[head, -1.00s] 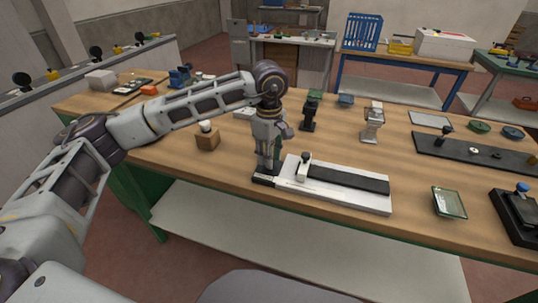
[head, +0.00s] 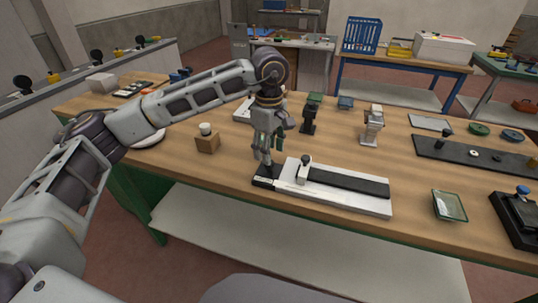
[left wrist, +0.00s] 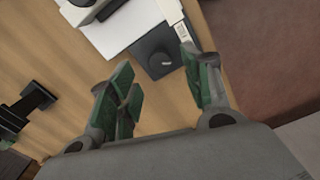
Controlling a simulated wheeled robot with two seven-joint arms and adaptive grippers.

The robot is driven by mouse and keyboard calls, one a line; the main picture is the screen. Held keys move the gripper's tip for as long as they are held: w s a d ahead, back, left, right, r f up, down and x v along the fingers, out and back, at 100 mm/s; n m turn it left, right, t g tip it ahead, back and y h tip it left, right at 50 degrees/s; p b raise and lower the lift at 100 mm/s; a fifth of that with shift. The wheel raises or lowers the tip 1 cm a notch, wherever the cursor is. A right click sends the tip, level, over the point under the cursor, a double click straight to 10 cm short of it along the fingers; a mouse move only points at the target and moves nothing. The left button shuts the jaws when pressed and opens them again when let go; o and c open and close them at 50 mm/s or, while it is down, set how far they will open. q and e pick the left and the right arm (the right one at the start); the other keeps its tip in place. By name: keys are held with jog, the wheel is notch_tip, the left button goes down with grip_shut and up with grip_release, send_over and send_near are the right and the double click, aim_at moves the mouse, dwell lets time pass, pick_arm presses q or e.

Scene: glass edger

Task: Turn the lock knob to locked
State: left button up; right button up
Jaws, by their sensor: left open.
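A dark round lock knob (left wrist: 160,60) sits on a black square base (left wrist: 155,46) at the end of the white device. In the head view this black base (head: 265,182) is at the left end of the white bed (head: 340,199). My left gripper (head: 263,160) points down just above the base, and its fingers hide the knob there. In the left wrist view the green-padded fingers of the left gripper (left wrist: 158,80) are spread apart with nothing between them. The knob shows beyond the gap, and its lock position cannot be told. My right gripper is out of view.
A small post (head: 304,168) stands on the white bed beside a black strip (head: 350,181). A wooden block (head: 207,144) with a white top is to the left. A black stand (head: 309,118) and a pale stand (head: 372,128) are behind.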

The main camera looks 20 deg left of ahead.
pick_arm(q)
notch_tip(320, 180, up, 8)
jog(key=shift+r, duration=0.2)
jog(key=shift+f, duration=0.1)
dwell(0.6)
